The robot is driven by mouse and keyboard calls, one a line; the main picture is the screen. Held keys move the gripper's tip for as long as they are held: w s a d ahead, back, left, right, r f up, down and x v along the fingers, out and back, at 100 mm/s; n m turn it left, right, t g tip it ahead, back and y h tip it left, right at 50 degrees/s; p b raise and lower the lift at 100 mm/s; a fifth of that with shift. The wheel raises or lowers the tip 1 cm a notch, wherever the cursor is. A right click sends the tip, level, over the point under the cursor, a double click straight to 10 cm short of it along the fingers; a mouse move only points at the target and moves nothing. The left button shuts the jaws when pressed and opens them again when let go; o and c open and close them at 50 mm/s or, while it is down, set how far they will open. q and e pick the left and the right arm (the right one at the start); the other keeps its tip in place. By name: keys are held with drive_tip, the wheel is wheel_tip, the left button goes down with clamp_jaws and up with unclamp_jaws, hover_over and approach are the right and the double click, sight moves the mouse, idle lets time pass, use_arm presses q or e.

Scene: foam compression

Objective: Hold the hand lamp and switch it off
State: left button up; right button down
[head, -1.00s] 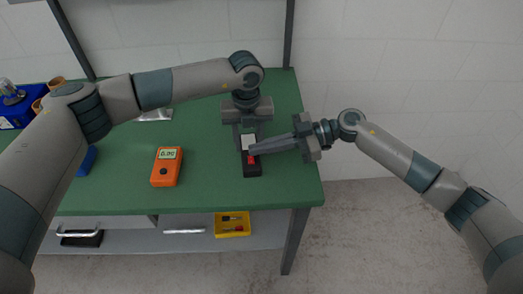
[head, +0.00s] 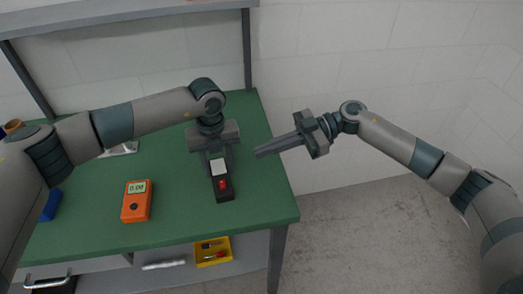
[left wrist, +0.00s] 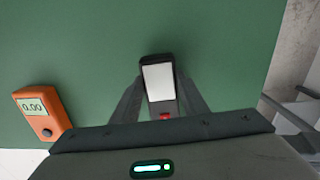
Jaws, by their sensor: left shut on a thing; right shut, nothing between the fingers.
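The hand lamp (head: 222,191) is a dark block with a pale panel and a red switch, lying on the green table near its right edge. My left gripper (head: 218,165) is shut on the lamp, its fingers on either side of it. In the left wrist view the lamp (left wrist: 159,77) sits between the fingertips, its panel plain whitish and the red switch partly hidden by the gripper body. My right gripper (head: 258,154) is shut and empty, to the right of the lamp and apart from it, near the table's right edge.
An orange meter (head: 136,203) reading 0.00 lies on the green table (head: 180,215) left of the lamp. A blue object (head: 50,205) lies further left. A yellow tray (head: 213,252) with small items is on the shelf below. The table between meter and lamp is clear.

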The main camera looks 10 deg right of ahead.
use_arm(q)
drive_tip(key=o, duration=1.3)
wheel_tip(320, 180, up, 12)
drive_tip(key=shift+r, duration=0.1)
